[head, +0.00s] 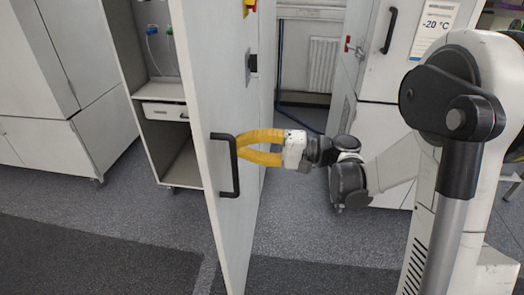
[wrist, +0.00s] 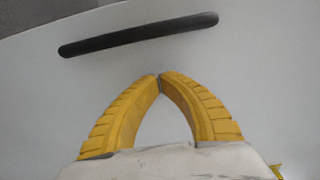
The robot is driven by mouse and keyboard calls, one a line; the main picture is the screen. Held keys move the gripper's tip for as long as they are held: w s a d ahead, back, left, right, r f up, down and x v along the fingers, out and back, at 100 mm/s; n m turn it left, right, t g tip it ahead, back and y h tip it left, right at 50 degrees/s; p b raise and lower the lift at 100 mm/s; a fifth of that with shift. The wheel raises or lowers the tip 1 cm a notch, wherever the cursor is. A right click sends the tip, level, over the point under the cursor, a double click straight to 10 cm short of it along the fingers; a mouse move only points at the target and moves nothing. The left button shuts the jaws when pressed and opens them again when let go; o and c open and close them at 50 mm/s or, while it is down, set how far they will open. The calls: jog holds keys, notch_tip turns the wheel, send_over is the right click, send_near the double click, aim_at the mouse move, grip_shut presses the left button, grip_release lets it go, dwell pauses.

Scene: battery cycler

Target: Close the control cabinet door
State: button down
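The control cabinet door (head: 222,90) is a tall pale grey panel that stands open, swung out from the cabinet. It has a black bar handle (head: 234,165), which also shows in the wrist view (wrist: 138,34) as a dark bar beyond my fingertips. My gripper (head: 241,149) has yellow ribbed fingers and points at the door from the right, close by the handle. In the wrist view its fingertips (wrist: 160,77) meet with nothing between them. The handle is not between the fingers. I cannot tell whether the tips touch the door.
Left of the door is an open cabinet interior (head: 165,75) with a white drawer (head: 165,111). Closed grey cabinets (head: 60,110) stand at far left. A white unit (head: 385,130) with a "-20 °C" sign stands behind my arm. Grey floor (head: 150,215) is clear left of the door.

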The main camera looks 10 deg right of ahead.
jog(key=shift+b+x, duration=0.3)
jog(key=shift+x, duration=1.15)
